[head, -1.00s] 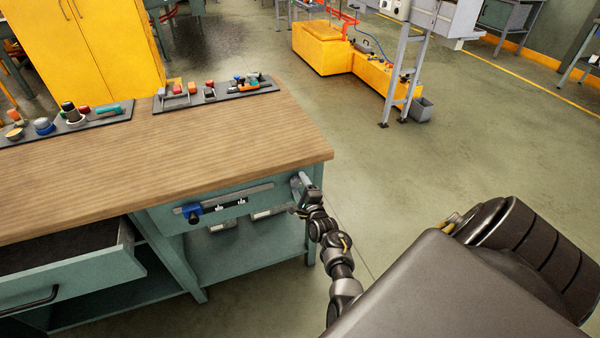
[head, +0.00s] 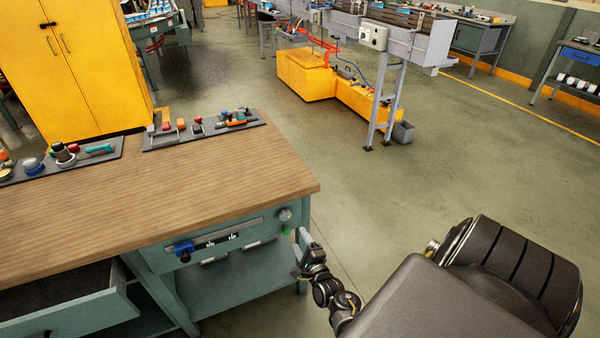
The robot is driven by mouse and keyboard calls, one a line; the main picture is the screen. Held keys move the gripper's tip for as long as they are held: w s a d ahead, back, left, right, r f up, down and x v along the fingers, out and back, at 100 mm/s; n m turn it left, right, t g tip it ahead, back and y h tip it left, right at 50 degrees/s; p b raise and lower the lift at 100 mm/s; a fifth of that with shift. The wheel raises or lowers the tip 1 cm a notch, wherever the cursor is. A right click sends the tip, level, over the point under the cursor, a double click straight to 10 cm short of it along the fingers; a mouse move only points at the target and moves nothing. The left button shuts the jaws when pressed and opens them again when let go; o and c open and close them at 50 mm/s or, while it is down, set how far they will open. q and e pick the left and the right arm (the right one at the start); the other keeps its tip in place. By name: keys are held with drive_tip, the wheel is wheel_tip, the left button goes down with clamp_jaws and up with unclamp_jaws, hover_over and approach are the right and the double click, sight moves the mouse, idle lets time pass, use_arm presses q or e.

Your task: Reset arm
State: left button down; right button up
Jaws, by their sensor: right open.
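My right arm reaches in from the lower right, and my right gripper (head: 304,250) is at its end, just right of the workbench (head: 140,195) corner. It is open, and I see nothing between its fingers. It appears apart from the bench front, beside a round grey knob (head: 285,215) and a small green part (head: 287,231). My left gripper is out of view.
Tool trays (head: 205,130) lie on the wooden bench top. A drawer (head: 70,300) stands open at the lower left. A yellow cabinet (head: 75,65) is behind the bench. Green floor (head: 440,170) is clear to the right, before a yellow machine base (head: 305,78).

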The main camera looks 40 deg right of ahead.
idle(0.3)
drive_tip(key=s+a+f+n+g+y, duration=0.2)
drive_tip(key=s+a+f+n+g, duration=0.15)
drive_tip(key=a+f+n, duration=0.35)
drive_tip(key=s+a+f+n+g+y, duration=0.2)
drive_tip(key=s+f+n, duration=0.3)
drive_tip(key=f, duration=0.4)
drive_tip(key=s+a+f+n+g+y, duration=0.1)
drive_tip(key=s+a+f+n+g, duration=0.15)
drive_tip(key=a+f+n, duration=0.4)
drive_tip(key=s+f+n+g, duration=0.2)
drive_tip(key=s+f+n, duration=0.1)
drive_tip(key=s, duration=0.7)
drive_tip(key=s+f+n+g, duration=0.3)
drive_tip(key=s+f, duration=0.2)
drive_tip(key=s, duration=0.6)
drive_tip(key=s+f+n+g, duration=0.3)
drive_tip(key=s+f, duration=0.1)
drive_tip(key=s, duration=0.6)
drive_tip(key=shift+s+d+f+y, duration=0.15)
drive_tip(key=shift+s+y, duration=0.2)
drive_tip(key=shift+y, duration=0.05)
drive_tip(key=shift+n, duration=0.25)
